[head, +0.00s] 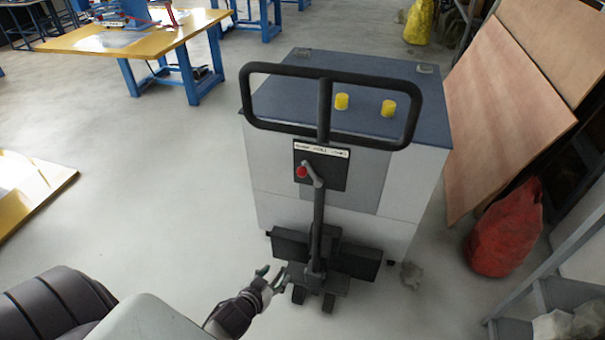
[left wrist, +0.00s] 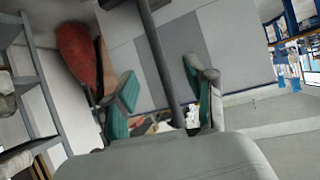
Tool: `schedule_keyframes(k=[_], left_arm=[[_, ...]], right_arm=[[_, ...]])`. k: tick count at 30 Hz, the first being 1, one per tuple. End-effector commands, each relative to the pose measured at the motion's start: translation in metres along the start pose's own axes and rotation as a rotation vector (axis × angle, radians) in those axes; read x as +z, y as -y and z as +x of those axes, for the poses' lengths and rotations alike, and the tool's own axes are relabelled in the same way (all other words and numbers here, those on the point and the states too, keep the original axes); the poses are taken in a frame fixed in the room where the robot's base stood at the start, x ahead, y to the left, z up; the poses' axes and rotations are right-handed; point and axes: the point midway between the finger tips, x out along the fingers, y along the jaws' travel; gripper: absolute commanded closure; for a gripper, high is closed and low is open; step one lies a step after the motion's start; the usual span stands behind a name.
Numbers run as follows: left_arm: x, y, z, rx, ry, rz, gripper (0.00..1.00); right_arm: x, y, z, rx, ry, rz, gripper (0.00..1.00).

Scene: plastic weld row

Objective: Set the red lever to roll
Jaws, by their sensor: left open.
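The red lever's knob (head: 302,171) sits at the left side of a black plate (head: 334,176) on the upright shaft of a dark hand truck (head: 319,225). A white label strip (head: 322,150) runs above it; its small lettering is hard to read. My left gripper (head: 271,276) is open and empty, low and left of the shaft, well below the knob. In the left wrist view its green-padded fingers (left wrist: 160,75) are apart, with the dark shaft (left wrist: 160,50) showing between them; I cannot tell the distance. The red knob does not show there. My right gripper is not in view.
The truck's black loop handle (head: 258,124) stands above the plate. A grey cabinet (head: 276,170) with a blue top and two yellow knobs is behind. A red sack (head: 503,228) and wooden boards (head: 505,110) are right. Floor at left is clear up to a yellow-edged board (head: 30,190).

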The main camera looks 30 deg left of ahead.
Motion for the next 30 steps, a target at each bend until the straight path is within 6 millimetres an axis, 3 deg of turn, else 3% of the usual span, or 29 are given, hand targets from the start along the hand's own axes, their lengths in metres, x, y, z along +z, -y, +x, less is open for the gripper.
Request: schedule_keyframes(k=[1, 3, 6, 9, 13, 17, 30], left_arm=[[-0.049, 0.007, -0.006, -0.005, -0.106, -0.006, 0.45], [-0.109, 0.014, -0.021, -0.007, -0.234, -0.016, 0.45], [-0.174, 0.019, -0.047, -0.003, -0.378, -0.022, 0.45], [-0.213, 0.021, -0.067, 0.003, -0.467, -0.024, 0.45], [-0.234, 0.021, -0.077, 0.007, -0.514, -0.025, 0.45], [-0.243, 0.021, -0.067, 0.008, -0.518, -0.025, 0.45], [-0.287, 0.021, 0.011, 0.006, -0.516, -0.026, 0.45]], right_arm=[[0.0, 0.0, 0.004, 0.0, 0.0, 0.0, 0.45], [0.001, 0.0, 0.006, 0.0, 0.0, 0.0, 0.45], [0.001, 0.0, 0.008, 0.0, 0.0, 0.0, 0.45], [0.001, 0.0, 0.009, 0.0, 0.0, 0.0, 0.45], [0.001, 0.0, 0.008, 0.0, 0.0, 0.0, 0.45], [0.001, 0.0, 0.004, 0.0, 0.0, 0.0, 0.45], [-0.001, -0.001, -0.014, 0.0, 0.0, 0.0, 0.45]])
